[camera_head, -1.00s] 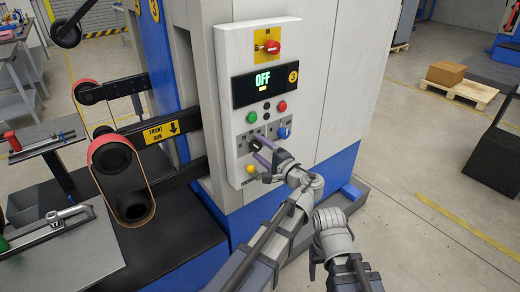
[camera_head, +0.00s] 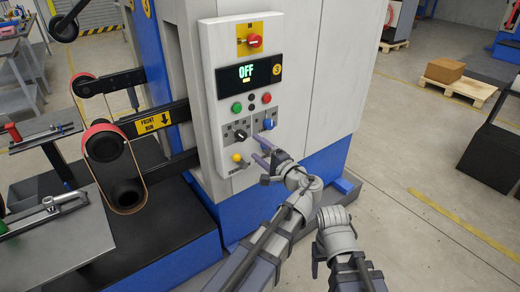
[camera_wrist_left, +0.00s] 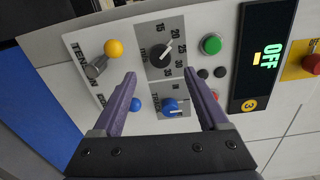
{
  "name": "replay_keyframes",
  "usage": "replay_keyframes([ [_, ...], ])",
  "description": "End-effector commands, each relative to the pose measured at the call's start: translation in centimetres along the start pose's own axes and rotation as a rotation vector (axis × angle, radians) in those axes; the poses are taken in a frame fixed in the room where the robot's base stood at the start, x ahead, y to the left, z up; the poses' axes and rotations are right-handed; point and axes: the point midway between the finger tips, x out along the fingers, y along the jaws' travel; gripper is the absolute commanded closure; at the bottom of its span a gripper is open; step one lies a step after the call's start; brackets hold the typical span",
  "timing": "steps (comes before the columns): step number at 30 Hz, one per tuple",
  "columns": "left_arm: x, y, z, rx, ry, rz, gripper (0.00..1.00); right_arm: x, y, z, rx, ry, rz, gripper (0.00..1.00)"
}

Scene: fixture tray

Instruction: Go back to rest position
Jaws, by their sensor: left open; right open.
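My left gripper (camera_head: 262,153) is open and empty in front of the lower part of the white control panel (camera_head: 209,80). In the left wrist view its two purple fingers (camera_wrist_left: 168,98) stand apart, with the blue knob (camera_wrist_left: 170,106) seen between them. I see no contact between the fingers and the panel's controls. My right arm (camera_head: 338,245) is at the lower right, low in front of the floor; its fingertips are not clearly visible.
The panel has a red switch (camera_head: 254,40), an OFF display (camera_head: 247,72), a green button (camera_head: 237,107), a black knob (camera_head: 240,136) and a yellow-tipped lever (camera_head: 237,158). A belt sander (camera_head: 103,146) stands left. Open floor (camera_head: 410,215) lies right.

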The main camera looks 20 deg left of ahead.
Motion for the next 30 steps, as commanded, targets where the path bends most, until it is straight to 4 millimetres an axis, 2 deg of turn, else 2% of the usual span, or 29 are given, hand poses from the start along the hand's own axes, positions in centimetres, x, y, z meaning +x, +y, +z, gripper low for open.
replay_keyframes([
  [4, 0.2, 0.7, 0.5, -0.013, -0.01, 0.03, 0.23, 0.0, 0.0, 0.0, 0.0, 0.0, 0.0, 0.34],
  [7, 0.9, 3.1, 2.1, -0.06, -0.044, 0.139, 0.23, 0.0, 0.0, 0.0, 0.0, 0.0, 0.0, 0.34],
  [12, 0.8, 10.7, 6.2, -0.207, -0.151, 0.48, 0.23, 0.0, 0.0, 0.0, 0.0, 0.0, 0.0, 0.34],
  [15, -0.7, 14.9, 8.0, -0.302, -0.215, 0.698, 0.23, 0.0, 0.0, 0.0, 0.0, 0.0, 0.0, 0.34],
  [18, -2.7, 18.0, 8.9, -0.385, -0.269, 0.892, 0.23, 0.0, 0.0, 0.0, 0.0, 0.0, 0.0, 0.34],
  [24, -6.4, 21.1, 9.4, -0.499, -0.33, 1.157, 0.23, 0.0, 0.0, 0.0, 0.0, 0.0, 0.0, 0.34],
  [30, -9.4, 22.3, 9.4, -0.579, -0.366, 1.349, 0.23, 0.0, 0.0, 0.0, 0.0, 0.0, 0.0, 0.34],
])
